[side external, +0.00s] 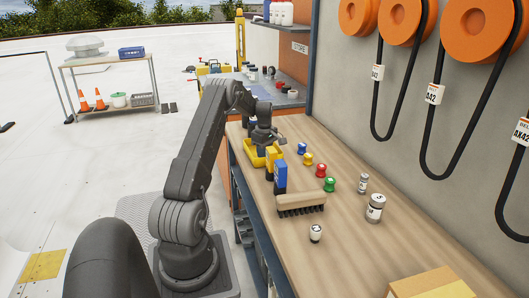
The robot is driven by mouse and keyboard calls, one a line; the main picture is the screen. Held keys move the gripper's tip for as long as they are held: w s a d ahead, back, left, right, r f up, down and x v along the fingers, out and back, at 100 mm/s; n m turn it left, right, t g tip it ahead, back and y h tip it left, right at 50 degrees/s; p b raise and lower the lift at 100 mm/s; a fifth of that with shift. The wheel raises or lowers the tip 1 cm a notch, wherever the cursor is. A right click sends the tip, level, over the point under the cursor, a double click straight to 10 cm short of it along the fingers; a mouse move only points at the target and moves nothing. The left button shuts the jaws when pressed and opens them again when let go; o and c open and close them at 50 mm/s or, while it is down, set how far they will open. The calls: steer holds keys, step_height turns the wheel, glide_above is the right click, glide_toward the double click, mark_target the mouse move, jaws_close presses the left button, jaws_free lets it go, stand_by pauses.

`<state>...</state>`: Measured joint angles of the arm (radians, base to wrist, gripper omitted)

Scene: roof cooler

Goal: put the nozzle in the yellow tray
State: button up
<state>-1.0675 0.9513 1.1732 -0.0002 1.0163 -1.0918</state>
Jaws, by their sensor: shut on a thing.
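My gripper (264,138) is at the far left of the workbench, just above the yellow tray (254,159). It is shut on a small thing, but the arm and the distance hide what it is. I cannot make out for certain whether it is the nozzle.
A brush (301,203), cans (375,207) and a cardboard box (432,284) are nearer.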

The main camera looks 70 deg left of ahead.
steer(key=o, duration=0.9)
steer(key=shift+f, duration=0.1)
steer(key=shift+o, duration=0.2)
step_height(320, 180, up, 12)
steer(key=w+d+r+m+t, duration=0.15)
steer(key=d+r+m, duration=0.3)
steer(key=d, duration=0.45)
steer(key=w+d+r+m+y, duration=0.1)
steer(key=w+d+r+m, duration=0.3)
steer(key=d, duration=0.6)
steer(key=d+r+m+t, duration=0.1)
steer(key=d+r+m, duration=0.3)
steer(key=d, duration=0.5)
steer(key=s+d+r+m+t, duration=0.1)
steer(key=s+d+m, duration=0.15)
steer(key=d, duration=0.45)
steer(key=s+d+r+m, duration=0.2)
steer(key=s+d, duration=0.1)
steer(key=d, duration=0.4)
steer(key=s+d+f+m+t, duration=0.1)
steer(key=s+d+f+m, duration=0.1)
steer(key=s+d+m, duration=0.2)
steer(key=s+d+f+m+t+h, duration=0.1)
steer(key=s+d+f+m, duration=0.1)
steer(key=s+d, duration=0.4)
steer(key=shift+s+f+m, duration=0.4)
steer(key=shift+s+m, duration=0.2)
steer(key=shift+m, duration=0.3)
